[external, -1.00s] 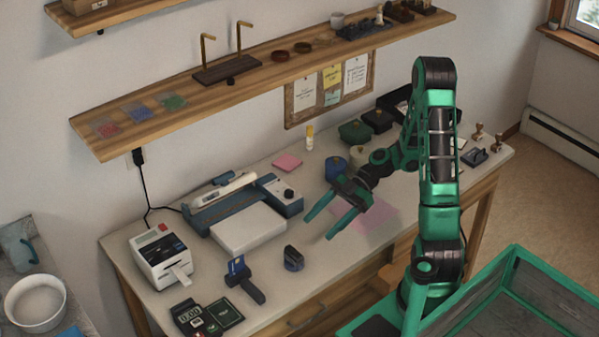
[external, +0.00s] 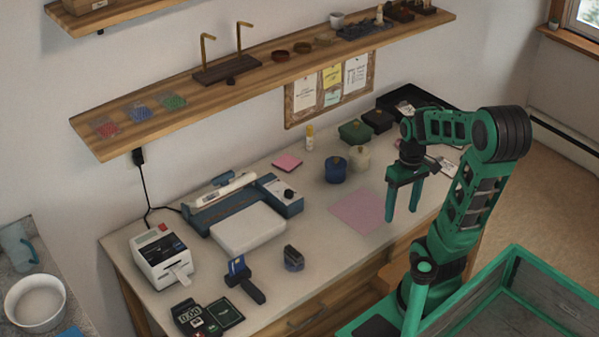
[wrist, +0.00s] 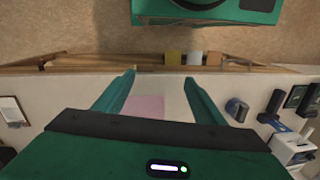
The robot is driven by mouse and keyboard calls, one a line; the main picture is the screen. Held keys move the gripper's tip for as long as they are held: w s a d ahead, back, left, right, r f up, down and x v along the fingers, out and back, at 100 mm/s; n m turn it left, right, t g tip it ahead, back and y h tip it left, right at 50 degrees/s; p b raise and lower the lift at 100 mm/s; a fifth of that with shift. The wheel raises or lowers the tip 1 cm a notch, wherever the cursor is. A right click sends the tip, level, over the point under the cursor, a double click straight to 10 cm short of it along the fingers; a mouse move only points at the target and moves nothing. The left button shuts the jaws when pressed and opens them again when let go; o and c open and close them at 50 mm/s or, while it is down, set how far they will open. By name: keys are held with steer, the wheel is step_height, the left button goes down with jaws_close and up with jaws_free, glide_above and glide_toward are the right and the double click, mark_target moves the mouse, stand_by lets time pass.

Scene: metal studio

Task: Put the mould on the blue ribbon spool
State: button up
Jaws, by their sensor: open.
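A round blue spool-like item (external: 335,170) with a small gold-coloured top stands on the table in the external view, left of my gripper. A similar cream one (external: 359,157) stands just behind it to the right. I cannot tell for certain which object is the mould. My gripper (external: 401,211) is open and empty, pointing down near the table's right front part, to the right of the pink mat (external: 358,212). In the wrist view the open fingers (wrist: 160,75) show with nothing between them; the pink mat (wrist: 145,106) lies beyond.
Green (external: 355,132) and black (external: 377,121) containers and a dark tray (external: 400,102) stand at the back right. A blue machine (external: 240,205), a label printer (external: 163,257) and a tape dispenser (external: 293,258) are to the left. A wooden shelf (external: 200,97) overhangs the back.

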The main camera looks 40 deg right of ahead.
steer(key=s+r+m, duration=0.1)
steer(key=s+d+m, duration=0.1)
steer(key=s+m, duration=0.1)
steer(key=s+d+r+m+h, duration=0.1)
steer(key=m, duration=0.1)
steer(key=shift+s+d+r, duration=0.25)
steer(key=shift+s+r, duration=0.1)
stand_by(0.9)
